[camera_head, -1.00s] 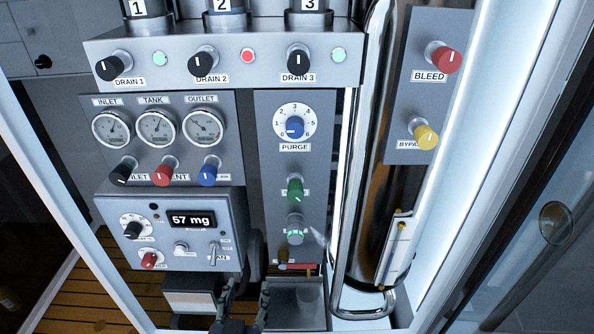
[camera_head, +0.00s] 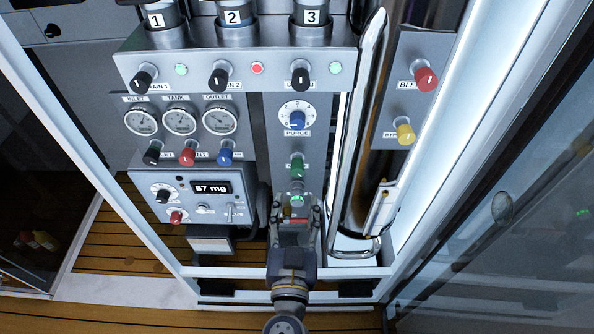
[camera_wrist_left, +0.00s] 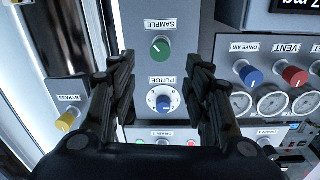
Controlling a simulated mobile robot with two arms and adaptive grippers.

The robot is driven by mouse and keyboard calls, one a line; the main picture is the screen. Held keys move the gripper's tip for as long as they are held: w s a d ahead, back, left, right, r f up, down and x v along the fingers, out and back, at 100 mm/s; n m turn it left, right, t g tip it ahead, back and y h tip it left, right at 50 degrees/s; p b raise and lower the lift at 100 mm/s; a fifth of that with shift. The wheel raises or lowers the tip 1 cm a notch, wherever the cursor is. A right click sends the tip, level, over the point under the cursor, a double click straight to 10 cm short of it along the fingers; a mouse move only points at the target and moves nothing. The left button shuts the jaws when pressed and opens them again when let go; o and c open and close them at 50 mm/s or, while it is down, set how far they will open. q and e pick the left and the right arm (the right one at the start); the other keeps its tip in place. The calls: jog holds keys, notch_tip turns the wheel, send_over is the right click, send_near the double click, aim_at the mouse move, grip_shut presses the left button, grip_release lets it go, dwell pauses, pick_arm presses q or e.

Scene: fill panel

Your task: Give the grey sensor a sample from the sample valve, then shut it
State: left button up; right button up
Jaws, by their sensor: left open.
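The sample valve is a green knob (camera_head: 297,167) on the middle grey panel, below the purge dial. In the left wrist view, upside down, the green knob (camera_wrist_left: 160,48) sits beside its SAMPLE label. A grey round fitting with a green light (camera_head: 297,199) is below the knob, partly hidden by my gripper. A grey box with a display reading 57 mg (camera_head: 211,188) is to the left; I cannot tell which part is the grey sensor. My left gripper (camera_head: 298,210) is open and empty, below the knob in the head view; its fingers (camera_wrist_left: 164,68) frame the knob without touching it. My right gripper is not in view.
A blue purge dial (camera_head: 297,118) is above the sample valve. Black drain knobs (camera_head: 220,78) line the shelf above. Inlet, tank and outlet gauges (camera_head: 180,120) are left. Red bleed (camera_head: 425,79) and yellow bypass (camera_head: 404,133) knobs are right, past a shiny pipe (camera_head: 350,150).

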aim_at(297, 173)
pick_arm(q)
jog(key=w+p, duration=0.2)
jog(key=w, duration=0.6)
jog(key=shift+w+d+p, duration=0.15)
jog(key=shift+w+p, duration=0.05)
jog(key=shift+p, duration=0.1)
jog(key=c, duration=1.1)
